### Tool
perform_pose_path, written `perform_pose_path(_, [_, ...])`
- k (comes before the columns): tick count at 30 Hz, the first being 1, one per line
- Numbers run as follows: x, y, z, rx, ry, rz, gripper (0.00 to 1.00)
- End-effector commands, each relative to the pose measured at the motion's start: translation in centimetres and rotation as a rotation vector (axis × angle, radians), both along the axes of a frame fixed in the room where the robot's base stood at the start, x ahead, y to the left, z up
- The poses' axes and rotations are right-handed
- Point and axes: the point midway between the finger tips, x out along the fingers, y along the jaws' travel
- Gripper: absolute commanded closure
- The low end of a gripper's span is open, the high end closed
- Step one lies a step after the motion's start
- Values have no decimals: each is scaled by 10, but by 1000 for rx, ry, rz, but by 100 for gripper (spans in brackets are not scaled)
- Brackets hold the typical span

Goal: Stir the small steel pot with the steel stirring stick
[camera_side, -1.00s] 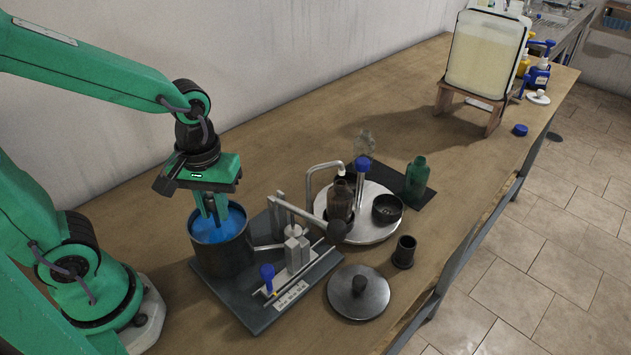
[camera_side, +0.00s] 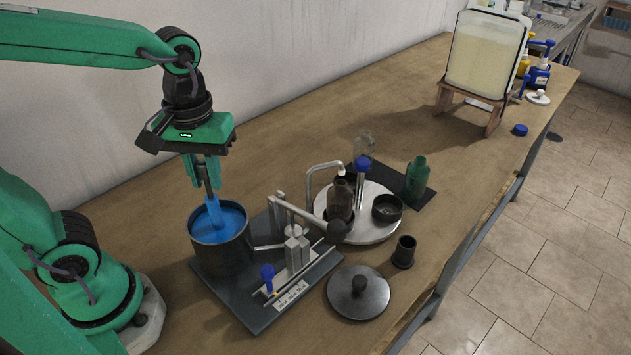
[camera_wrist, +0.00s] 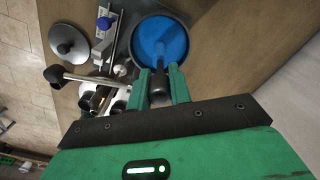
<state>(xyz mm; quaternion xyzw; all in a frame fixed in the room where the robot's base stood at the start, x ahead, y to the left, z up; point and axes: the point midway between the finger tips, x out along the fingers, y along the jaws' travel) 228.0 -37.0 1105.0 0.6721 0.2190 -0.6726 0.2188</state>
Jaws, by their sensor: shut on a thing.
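The small steel pot (camera_side: 221,247) stands upright on a dark base plate, with bright blue liquid inside; in the wrist view its blue liquid (camera_wrist: 163,38) shows beyond my fingertips. My gripper (camera_side: 205,180) is above the pot, shut on the steel stirring stick (camera_side: 215,210). The stick hangs down steeply and its lower part looks blue. Its lower end is at or in the liquid; I cannot tell how deep. In the wrist view my gripper (camera_wrist: 160,90) holds the dark upper end of the stick.
On the base plate (camera_side: 262,318), a lever arm and a blue-knobbed part stand right of the pot. A round lid (camera_side: 358,292) lies in front. A round tray (camera_side: 375,229) holds a brown bottle (camera_side: 340,200) and dark bowl. A green bottle (camera_side: 415,181) stands farther right.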

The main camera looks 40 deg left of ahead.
Motion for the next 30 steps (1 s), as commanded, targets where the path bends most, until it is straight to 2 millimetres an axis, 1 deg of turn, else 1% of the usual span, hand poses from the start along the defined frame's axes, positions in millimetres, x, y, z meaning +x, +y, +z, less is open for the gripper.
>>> perform_pose_path(9, [0, 0, 26, 0, -1, 0, 100])
perform_pose_path(12, [0, 0, 31, 0, -1, 0, 100])
perform_pose_path(30, [0, 0, 32, 0, 0, 0, 100])
